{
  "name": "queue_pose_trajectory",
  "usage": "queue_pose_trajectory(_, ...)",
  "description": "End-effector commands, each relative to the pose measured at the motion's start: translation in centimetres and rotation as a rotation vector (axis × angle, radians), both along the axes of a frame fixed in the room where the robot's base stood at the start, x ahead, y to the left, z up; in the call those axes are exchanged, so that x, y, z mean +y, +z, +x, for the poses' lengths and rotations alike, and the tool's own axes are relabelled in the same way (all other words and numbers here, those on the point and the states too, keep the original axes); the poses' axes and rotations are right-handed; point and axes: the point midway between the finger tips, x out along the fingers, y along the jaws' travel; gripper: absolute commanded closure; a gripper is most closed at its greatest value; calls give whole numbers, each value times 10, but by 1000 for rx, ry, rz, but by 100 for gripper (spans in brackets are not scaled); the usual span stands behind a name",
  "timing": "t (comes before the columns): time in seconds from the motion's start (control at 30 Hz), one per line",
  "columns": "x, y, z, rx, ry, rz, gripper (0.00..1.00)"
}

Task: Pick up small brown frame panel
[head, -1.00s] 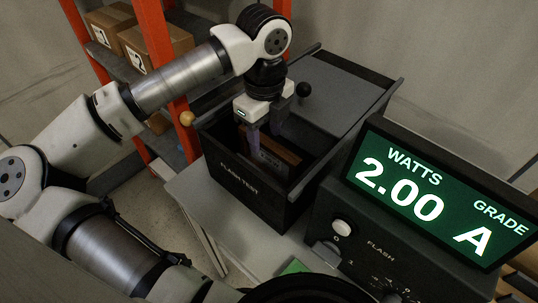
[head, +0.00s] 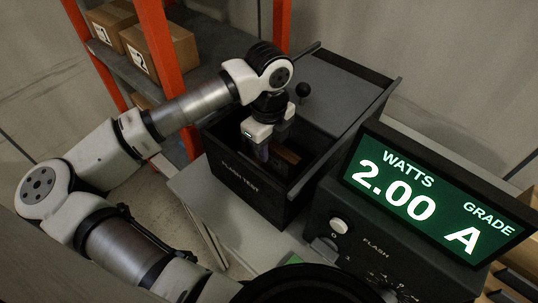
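The small brown frame panel (head: 288,155) is inside the open black box marked FLASH TEST (head: 250,185). Only part of its brown edge shows, beside and partly behind my fingers. My gripper (head: 272,150) points down into the box, with its fingers below the rim at the panel. The fingertips are dark and partly hidden, so I cannot tell whether they are closed on the panel.
The box's grey sliding lid (head: 338,88) with a black knob is drawn back. A tester (head: 375,235) at the right reads 2.00 watts, grade A. An orange-framed shelf (head: 165,75) with numbered cartons (head: 160,47) stands behind my arm.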

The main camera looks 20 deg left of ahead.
Motion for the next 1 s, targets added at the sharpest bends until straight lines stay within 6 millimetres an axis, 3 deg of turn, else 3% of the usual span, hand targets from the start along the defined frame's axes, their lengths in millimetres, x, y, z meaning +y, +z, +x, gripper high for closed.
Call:
queue_pose_trajectory(0.03,0,0,0,0,0,0,91)
queue_pose_trajectory(0.1,0,0,0,0,0,0,100)
queue_pose_trajectory(0.57,0,7,0,0,1,1,100)
queue_pose_trajectory(0.77,0,32,1,-4,0,4,100)
queue_pose_trajectory(1.0,0,91,1,-5,1,4,100)
